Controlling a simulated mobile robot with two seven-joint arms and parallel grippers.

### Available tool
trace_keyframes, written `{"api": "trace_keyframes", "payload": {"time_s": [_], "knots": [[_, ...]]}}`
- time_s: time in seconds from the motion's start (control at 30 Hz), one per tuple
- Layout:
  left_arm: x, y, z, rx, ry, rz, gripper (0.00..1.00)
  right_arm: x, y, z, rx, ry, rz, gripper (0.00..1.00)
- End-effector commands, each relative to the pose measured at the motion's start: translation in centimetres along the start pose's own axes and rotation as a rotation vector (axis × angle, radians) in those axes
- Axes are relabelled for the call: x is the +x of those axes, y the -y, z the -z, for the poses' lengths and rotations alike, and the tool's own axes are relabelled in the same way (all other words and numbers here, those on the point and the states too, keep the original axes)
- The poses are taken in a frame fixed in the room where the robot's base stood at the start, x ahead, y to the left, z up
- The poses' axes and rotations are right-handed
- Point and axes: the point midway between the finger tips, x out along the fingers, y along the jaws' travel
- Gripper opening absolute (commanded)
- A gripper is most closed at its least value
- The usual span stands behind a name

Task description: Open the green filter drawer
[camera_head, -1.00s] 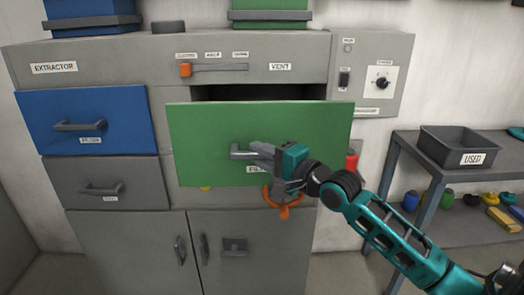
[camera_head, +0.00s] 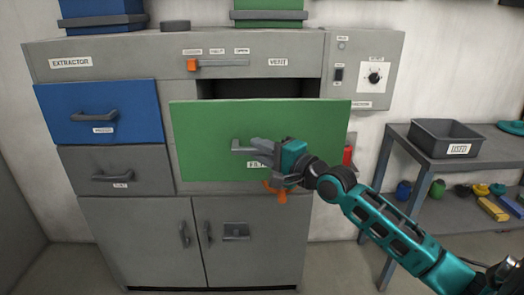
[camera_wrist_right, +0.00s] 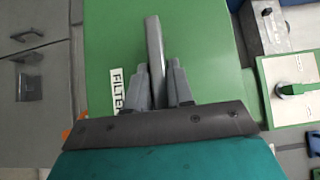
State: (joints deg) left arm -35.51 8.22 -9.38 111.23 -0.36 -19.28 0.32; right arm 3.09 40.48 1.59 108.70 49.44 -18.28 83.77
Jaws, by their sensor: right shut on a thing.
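The green filter drawer (camera_head: 215,125) is pulled out from the grey extractor cabinet, with a dark gap showing above its front. Its grey bar handle (camera_head: 243,147) is on the front, above a "FILTER" label. My right gripper (camera_head: 262,150) is shut on the handle at its right part. In the right wrist view the two fingers of the gripper (camera_wrist_right: 160,85) close around the handle (camera_wrist_right: 154,45), and the green drawer front (camera_wrist_right: 110,40) lies behind them. The inside of the drawer is hidden by its front. My left gripper is not in view.
A slider with an orange knob (camera_head: 192,64) is above. An orange valve handle (camera_head: 281,194) sits just below the drawer. A side table with a dark bin (camera_head: 425,137) stands at the right.

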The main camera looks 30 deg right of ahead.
Motion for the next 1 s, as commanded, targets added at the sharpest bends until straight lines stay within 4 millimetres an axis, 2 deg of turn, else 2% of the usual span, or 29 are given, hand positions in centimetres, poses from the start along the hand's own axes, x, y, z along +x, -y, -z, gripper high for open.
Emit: {"api": "trace_keyframes", "payload": {"time_s": [0.17,0.2,0.4,0.77,1.0], "knots": [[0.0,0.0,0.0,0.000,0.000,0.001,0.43,0.0,-0.1,-0.1,0.001,0.001,-0.002,0.00],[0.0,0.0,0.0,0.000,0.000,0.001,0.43,0.0,-0.1,-0.1,0.001,0.001,-0.002,0.25],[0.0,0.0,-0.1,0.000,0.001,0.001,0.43,0.0,0.0,0.0,0.000,0.001,-0.001,0.43],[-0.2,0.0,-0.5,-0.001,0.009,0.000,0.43,-0.6,-0.1,0.0,0.000,0.000,-0.001,0.43],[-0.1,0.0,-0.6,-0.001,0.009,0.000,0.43,-3.7,-0.2,0.0,0.000,0.000,-0.003,0.43]]}}
